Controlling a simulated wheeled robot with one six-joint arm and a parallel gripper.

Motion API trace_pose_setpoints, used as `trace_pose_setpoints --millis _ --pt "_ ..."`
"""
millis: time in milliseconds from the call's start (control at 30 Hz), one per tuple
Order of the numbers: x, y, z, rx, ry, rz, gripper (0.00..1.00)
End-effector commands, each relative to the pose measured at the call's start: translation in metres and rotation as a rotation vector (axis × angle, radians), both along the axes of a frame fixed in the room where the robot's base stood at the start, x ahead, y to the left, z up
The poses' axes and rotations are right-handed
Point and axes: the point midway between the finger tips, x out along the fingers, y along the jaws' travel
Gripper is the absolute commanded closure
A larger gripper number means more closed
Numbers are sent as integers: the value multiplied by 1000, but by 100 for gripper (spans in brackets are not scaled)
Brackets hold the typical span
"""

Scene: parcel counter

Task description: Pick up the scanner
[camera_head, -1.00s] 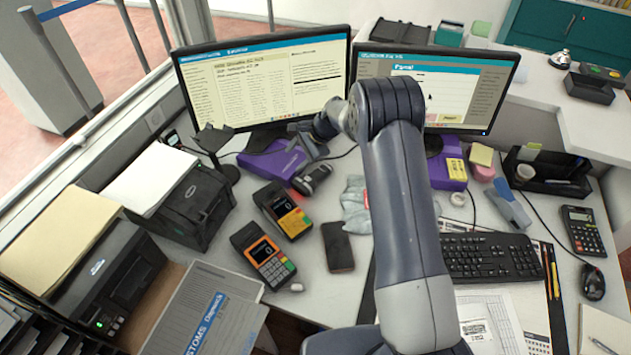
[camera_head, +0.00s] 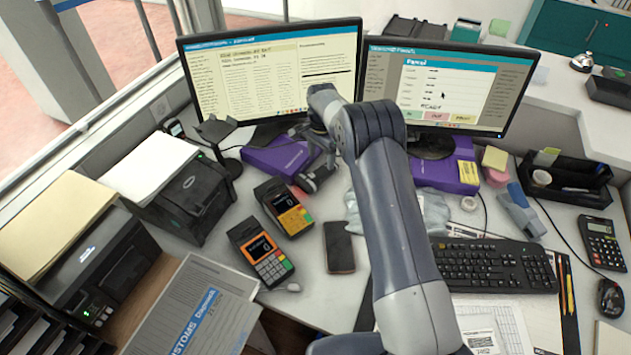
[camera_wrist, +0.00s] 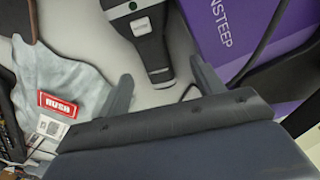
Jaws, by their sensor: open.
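The scanner, a black and grey handheld device, lies on the desk beside a purple box. In the head view the scanner (camera_head: 317,180) is left of my arm, in front of the left monitor, partly hidden by my gripper (camera_head: 308,150). In the wrist view the scanner (camera_wrist: 146,35) points its handle down toward my gripper (camera_wrist: 161,72). My gripper is open, with one finger on each side of the handle's end in that picture. I cannot tell how high the fingers are above it. Nothing is between the fingers that I see held.
The purple box (camera_wrist: 240,35) lies close on the right in the wrist view. A crumpled grey bag with a red RUSH label (camera_wrist: 57,105) lies left. Payment terminals (camera_head: 262,255), a phone (camera_head: 339,247) and the left monitor (camera_head: 270,75) surround the spot. A dark cable runs near the handle.

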Motion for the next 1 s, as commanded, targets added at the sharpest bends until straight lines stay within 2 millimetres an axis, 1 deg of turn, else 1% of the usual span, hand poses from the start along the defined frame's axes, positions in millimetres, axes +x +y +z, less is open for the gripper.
trace_pose_setpoints --millis 33,167,433,533,700,767,1000 --pt "0 0 -7 1 -1 0 36" --pt "-1 -1 -14 1 -1 0 36" --pt "-6 -5 -53 1 0 0 36" --pt "-6 -5 -59 1 0 0 36" --pt "-6 -5 -58 1 -1 0 36" --pt "-6 -5 -58 1 -1 0 40" --pt "-6 -5 -58 1 -1 0 59"
